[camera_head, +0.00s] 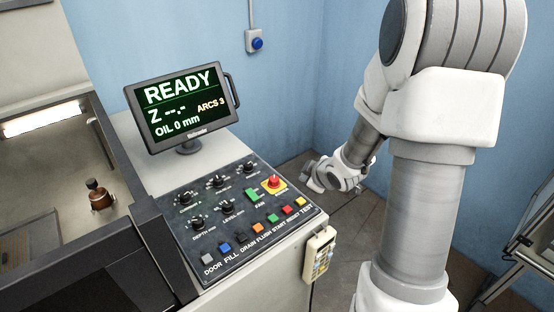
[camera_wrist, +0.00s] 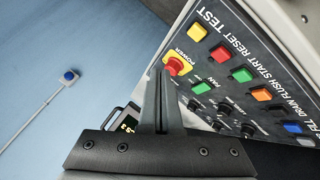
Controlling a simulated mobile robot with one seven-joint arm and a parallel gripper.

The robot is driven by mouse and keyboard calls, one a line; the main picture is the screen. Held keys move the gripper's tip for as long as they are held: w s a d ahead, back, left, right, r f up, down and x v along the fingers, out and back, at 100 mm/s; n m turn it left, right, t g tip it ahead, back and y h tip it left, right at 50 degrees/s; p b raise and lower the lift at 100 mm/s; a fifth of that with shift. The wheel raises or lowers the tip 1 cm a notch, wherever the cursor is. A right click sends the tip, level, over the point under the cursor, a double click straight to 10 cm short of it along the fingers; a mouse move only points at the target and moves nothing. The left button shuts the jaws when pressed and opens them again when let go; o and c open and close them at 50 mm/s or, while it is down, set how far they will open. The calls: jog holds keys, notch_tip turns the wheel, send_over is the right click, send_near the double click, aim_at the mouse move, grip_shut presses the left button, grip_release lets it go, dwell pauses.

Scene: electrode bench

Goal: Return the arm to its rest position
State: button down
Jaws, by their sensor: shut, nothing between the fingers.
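My arm comes down on the right side of the head view, and its wrist end (camera_head: 338,175) is low beyond the far right corner of the control panel (camera_head: 225,238). The fingers are too small to make out there. In the wrist view my gripper (camera_wrist: 160,78) is shut and empty. Its fingers overlap the view of the panel close to the red POWER button (camera_wrist: 175,66); I cannot tell the gap between them. The panel looks turned over in that view. The red button also shows in the head view (camera_head: 274,182).
A monitor (camera_head: 182,104) on the bench reads READY, Z --.-, ARCS 3, OIL 0 mm. A beige handset (camera_head: 319,254) hangs on the bench's side. A tank with an electrode holder (camera_head: 99,197) is at left. A metal cart (camera_head: 520,250) stands at right. Blue walls close the corner.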

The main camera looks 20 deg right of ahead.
jog(key=s+a+r+m+g+h, duration=0.25)
jog(key=s+r+m, duration=0.4)
jog(key=r, duration=0.65)
jog(key=s+a+r+m+y, duration=0.1)
jog(key=s+a+r, duration=0.2)
jog(key=s, duration=0.6)
jog(key=s+a+r+m+g+y, duration=0.1)
jog(key=s+a+r+m, duration=0.1)
jog(key=s+a, duration=0.3)
jog(key=s+r, duration=0.1)
jog(key=s, duration=0.3)
jog(key=shift+s+r, duration=0.15)
jog(key=shift+s, duration=0.2)
jog(key=shift+a, duration=0.1)
dwell(1.3)
